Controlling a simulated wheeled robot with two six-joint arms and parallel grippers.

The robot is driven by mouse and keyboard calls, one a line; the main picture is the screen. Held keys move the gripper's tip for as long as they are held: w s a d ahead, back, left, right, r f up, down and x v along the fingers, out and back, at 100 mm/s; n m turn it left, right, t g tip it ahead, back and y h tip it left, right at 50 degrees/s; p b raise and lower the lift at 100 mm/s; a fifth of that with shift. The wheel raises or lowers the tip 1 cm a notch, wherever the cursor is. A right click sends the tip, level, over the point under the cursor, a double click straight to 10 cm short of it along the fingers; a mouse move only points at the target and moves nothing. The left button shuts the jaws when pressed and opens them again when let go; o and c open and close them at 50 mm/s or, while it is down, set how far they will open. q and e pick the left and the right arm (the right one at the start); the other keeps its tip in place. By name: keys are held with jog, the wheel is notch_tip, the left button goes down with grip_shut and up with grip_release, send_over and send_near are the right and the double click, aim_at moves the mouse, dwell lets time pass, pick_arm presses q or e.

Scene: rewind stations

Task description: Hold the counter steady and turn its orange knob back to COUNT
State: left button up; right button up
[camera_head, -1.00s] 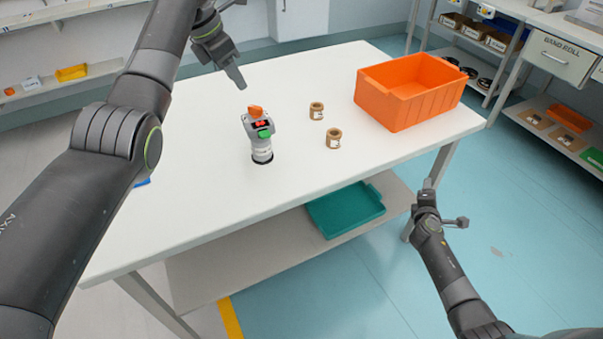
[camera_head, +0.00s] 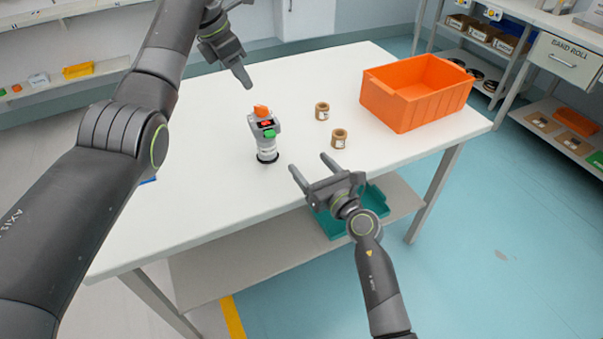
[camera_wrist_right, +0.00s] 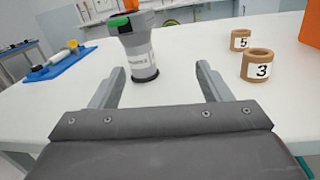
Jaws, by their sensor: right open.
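The counter (camera_head: 267,147) stands upright on the white table (camera_head: 215,190), with a grey body, a green button and an orange knob (camera_head: 261,111) on top. In the right wrist view the counter (camera_wrist_right: 140,58) stands beyond the fingers, towards the left one; its knob is out of frame. My right gripper (camera_head: 311,172) is open and empty, at the table's front edge, apart from the counter. My left gripper (camera_head: 242,76) is above the table, behind and left of the counter, not touching it. Its finger gap is not clear from this angle.
Two brown rolls (camera_head: 322,111) (camera_head: 339,138) stand right of the counter, numbered 5 and 3 in the wrist view. An orange bin (camera_head: 415,95) is at the table's right end. A teal tray (camera_head: 372,200) is on the lower shelf. A blue mat (camera_wrist_right: 60,63) lies at the left.

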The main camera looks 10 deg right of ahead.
aim_at(262, 135)
jog(key=shift+s+a+n+g+y, duration=0.3)
jog(key=shift+a+n, duration=0.1)
jog(key=shift+a, duration=0.2)
jog(key=shift+s+a+n+g+y, duration=0.2)
jog(key=shift+s+a+n, duration=0.15)
jog(key=shift+a, duration=0.5)
jog(key=shift+w+a+n, duration=0.15)
jog(key=shift+w+n, duration=0.05)
jog(key=shift+n, duration=0.05)
jog(key=x, duration=1.6)
jog(key=shift+w+a+f, duration=0.15)
jog(key=shift+w+f, duration=0.05)
jog(key=shift+w, duration=0.15)
